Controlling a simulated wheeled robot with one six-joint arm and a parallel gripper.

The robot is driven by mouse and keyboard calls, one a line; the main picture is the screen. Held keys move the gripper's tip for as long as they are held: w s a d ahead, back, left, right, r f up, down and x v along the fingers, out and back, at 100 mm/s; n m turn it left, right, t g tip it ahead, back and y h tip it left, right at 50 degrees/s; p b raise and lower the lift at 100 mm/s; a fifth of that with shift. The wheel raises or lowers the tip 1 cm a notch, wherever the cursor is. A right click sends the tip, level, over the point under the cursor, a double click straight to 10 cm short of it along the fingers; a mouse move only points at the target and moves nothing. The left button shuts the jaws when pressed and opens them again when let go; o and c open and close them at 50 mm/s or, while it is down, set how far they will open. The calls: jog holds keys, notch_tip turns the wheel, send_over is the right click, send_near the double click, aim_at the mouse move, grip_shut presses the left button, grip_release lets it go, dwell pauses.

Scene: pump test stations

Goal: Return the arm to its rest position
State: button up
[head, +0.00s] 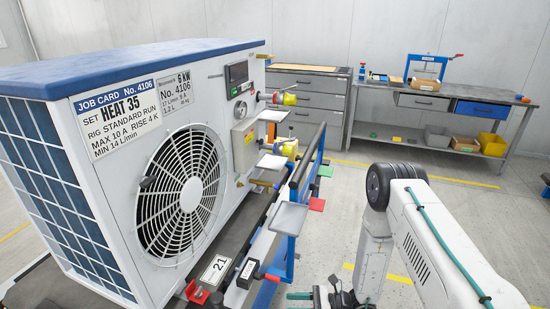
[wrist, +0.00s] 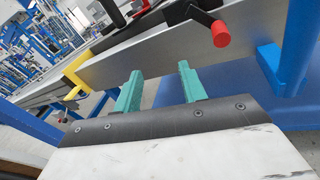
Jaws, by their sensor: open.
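My white arm (head: 440,245) reaches in from the lower right of the head view, bent at a black joint, and runs down to my gripper (head: 300,302) at the bottom edge. The gripper is partly cut off there. In the wrist view its two teal fingers (wrist: 161,85) stand apart with nothing between them. A grey metal rail (wrist: 160,60) lies just beyond the fingertips. I cannot tell whether they touch it.
A heat pump unit (head: 190,195) fills the left, on a bench with a blue frame (head: 285,240) close to my gripper. A red-handled lever (wrist: 220,34) sits near the fingers. Drawers (head: 305,95) and a workbench (head: 430,120) stand behind. Floor (head: 410,170) between is clear.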

jog(key=s+d+r+n+g+h, duration=0.2)
jog(key=s+r+n+g, duration=0.15)
jog(key=r, duration=0.45)
jog(key=s+d+r+n+g+h, duration=0.25)
jog(key=r+n, duration=0.25)
jog(key=r, duration=0.3)
jog(key=s+d+r+n+g+h, duration=0.1)
jog(key=s+r+n+g+h, duration=0.25)
jog(key=r, duration=0.55)
jog(key=s+d+r+n+t+h, duration=0.3)
jog(key=s+d+r, duration=0.1)
jog(key=r, duration=0.4)
jog(key=s+d+r+n+t+h, duration=0.3)
jog(key=s+d+r, duration=0.2)
jog(key=r, duration=0.3)
jog(key=s+d+r+n+t+h, duration=0.3)
jog(key=s+d+r, duration=0.2)
jog(key=r, duration=0.3)
jog(key=shift+s+d+t, duration=0.15)
jog(key=shift+t, duration=0.2)
